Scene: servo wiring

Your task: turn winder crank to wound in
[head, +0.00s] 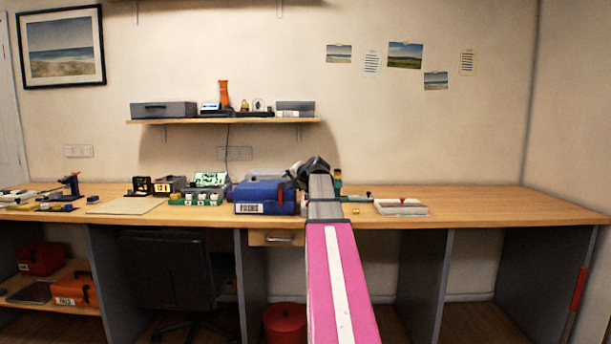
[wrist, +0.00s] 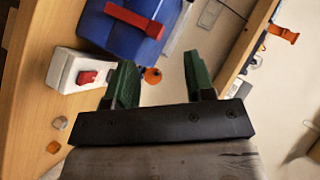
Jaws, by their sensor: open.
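My gripper (wrist: 158,62) has two green fingers, spread apart with nothing held between them in the wrist view. In the head view my pink and grey arm reaches over the bench and hides most of the gripper. I cannot make out a winder or its crank for certain. In the wrist view a small orange round piece (wrist: 152,75) shows beside the left finger, partly hidden by it; I cannot tell what it belongs to. A white block with a red switch-like part (wrist: 76,72) lies left of the fingers.
A blue box (head: 265,196) with a red handle stands left of my arm; it also shows in the wrist view (wrist: 118,38). The bench (head: 500,204) is clear further right. A loaded shelf (head: 222,121) hangs above.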

